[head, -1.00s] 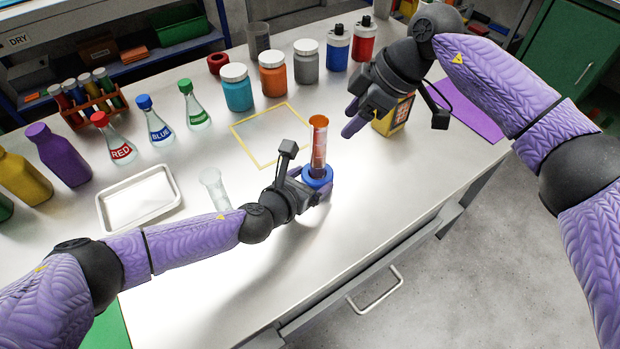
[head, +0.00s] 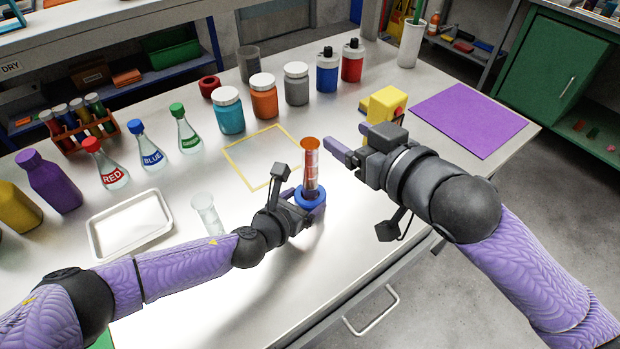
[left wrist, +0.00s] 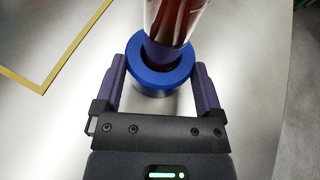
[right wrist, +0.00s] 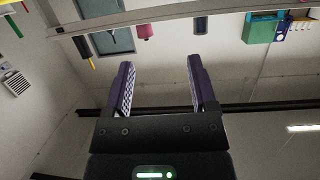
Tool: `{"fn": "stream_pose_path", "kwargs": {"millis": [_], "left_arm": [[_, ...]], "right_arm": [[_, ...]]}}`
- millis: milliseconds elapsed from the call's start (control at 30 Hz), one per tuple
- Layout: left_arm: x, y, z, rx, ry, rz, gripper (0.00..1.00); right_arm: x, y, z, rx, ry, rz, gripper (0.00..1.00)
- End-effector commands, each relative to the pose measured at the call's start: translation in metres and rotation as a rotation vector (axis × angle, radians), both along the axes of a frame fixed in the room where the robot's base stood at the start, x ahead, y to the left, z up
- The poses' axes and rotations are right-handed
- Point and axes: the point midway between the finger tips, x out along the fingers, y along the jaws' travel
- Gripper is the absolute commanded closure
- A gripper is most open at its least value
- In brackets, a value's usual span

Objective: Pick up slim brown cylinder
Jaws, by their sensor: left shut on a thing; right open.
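The slim brown cylinder (head: 311,170) is a clear upright tube with red-brown contents and an orange-brown rim. Its lower end sits in a blue ring-shaped base (head: 310,200). My left gripper (head: 308,207) is shut on this blue base low down, with one finger on each side in the left wrist view (left wrist: 161,82). The tube (left wrist: 172,22) rises out of the ring there, its top cut off. I cannot tell whether the base touches the table. My right gripper (head: 350,142) is open and empty, right of the tube's top and apart from it; its wrist view shows empty fingers (right wrist: 160,65).
A yellow block (head: 387,103) stands behind my right gripper, near a purple mat (head: 468,120). A yellow square outline (head: 236,160) lies behind the cylinder. A clear empty vessel (head: 207,213), white tray (head: 130,224), flasks (head: 153,155) and jars (head: 263,97) stand left and behind.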

Motion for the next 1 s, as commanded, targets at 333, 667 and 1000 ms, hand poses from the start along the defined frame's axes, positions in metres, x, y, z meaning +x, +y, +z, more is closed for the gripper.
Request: {"fn": "stream_pose_path", "kwargs": {"millis": [333,667,1000], "left_arm": [[0.000,0.000,0.000,0.000,0.000,0.000,0.69],[0.000,0.000,0.000,0.000,0.000,0.000,0.69],[0.000,0.000,0.000,0.000,0.000,0.000,0.69]], "right_arm": [[0.009,0.027,-0.043,-0.114,0.129,0.066,0.27],[0.053,0.054,-0.066,-0.115,0.129,0.063,0.27],[0.064,0.062,-0.072,-0.115,0.126,0.064,0.27]]}}
